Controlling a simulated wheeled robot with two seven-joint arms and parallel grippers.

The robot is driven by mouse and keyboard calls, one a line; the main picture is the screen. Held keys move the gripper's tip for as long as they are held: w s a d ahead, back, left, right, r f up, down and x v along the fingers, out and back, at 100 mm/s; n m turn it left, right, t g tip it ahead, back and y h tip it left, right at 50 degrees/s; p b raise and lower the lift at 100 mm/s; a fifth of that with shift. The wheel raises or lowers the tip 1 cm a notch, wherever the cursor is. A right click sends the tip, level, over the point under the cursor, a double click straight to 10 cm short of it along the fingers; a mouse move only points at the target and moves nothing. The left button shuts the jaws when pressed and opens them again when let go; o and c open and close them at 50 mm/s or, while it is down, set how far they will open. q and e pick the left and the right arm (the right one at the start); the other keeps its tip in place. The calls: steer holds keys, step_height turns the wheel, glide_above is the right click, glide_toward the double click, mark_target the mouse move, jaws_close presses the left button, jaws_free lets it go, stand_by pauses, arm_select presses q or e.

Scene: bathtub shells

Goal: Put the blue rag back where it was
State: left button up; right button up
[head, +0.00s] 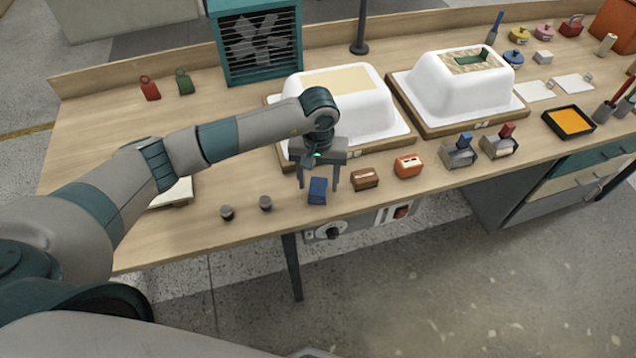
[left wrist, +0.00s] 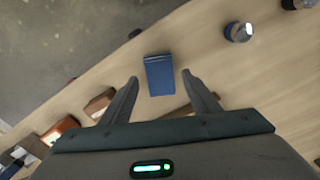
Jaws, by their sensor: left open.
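The blue rag (head: 318,190) is a small folded block lying on the wooden bench near its front edge. It also shows in the left wrist view (left wrist: 160,75), just beyond my fingertips. My left gripper (head: 319,184) is open above and behind the rag, with its fingers pointing down. In the left wrist view the open fingers (left wrist: 160,80) stand to either side of the rag's near end, with nothing gripped between them. I cannot tell the exact height of the fingertips over the bench. My right gripper is not in view.
A brown block (head: 365,178) and an orange block (head: 409,165) sit right of the rag. Two dark knobs (head: 265,203) stand to its left. A white tub shell (head: 345,100) is behind the gripper; a second shell (head: 460,85) stands further right. The bench's left part is mostly clear.

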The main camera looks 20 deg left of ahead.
mark_target(318, 186)
arm_select(q)
step_height(318, 186, up, 11)
steer(key=b, duration=0.3)
steer(key=shift+f, duration=0.2)
stand_by(0.6)
